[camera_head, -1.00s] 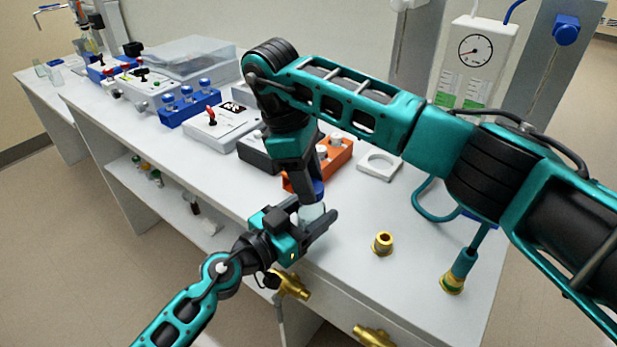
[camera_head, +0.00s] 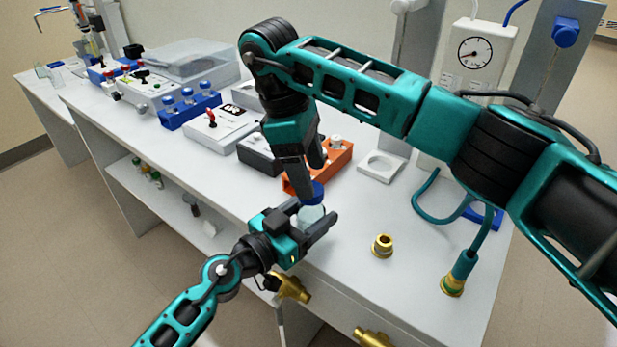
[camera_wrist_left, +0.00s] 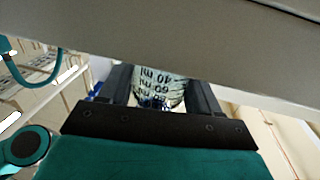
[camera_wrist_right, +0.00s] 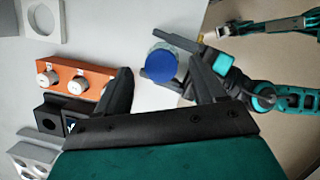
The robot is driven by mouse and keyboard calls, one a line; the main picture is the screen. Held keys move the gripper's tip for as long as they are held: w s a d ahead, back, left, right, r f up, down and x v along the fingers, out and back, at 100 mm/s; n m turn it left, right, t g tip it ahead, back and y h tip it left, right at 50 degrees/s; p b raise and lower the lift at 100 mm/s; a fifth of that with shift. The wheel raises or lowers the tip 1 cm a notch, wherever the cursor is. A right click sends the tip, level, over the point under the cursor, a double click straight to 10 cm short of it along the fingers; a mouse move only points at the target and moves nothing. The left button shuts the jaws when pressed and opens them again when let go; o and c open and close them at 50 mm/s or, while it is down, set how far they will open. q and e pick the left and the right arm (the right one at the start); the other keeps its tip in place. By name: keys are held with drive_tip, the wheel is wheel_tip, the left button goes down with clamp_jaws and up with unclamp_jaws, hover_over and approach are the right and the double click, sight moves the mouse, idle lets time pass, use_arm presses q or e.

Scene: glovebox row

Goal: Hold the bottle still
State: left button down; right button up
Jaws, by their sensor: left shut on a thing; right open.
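The bottle (camera_head: 312,214) is a clear glass one with a blue cap (camera_head: 313,194), near the bench's front edge. My left gripper (camera_head: 318,226) is shut around its body from the front. In the left wrist view the bottle (camera_wrist_left: 160,88) shows dark printed graduations between the two fingers. My right gripper (camera_head: 303,186) points down just above the cap. In the right wrist view it is open, with the cap (camera_wrist_right: 161,67) seen between and beyond its fingers. The head view partly hides the cap behind a right finger.
An orange block (camera_head: 336,160) with pale knobs and a white holder with a round opening (camera_head: 381,166) stand behind the bottle. A brass fitting (camera_head: 382,245) stands to its right, and a hose with a brass end (camera_head: 453,284) farther right. Bench space around the brass fitting is clear.

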drive_tip(key=shift+r, duration=0.85)
drive_tip(key=shift+c, duration=0.5)
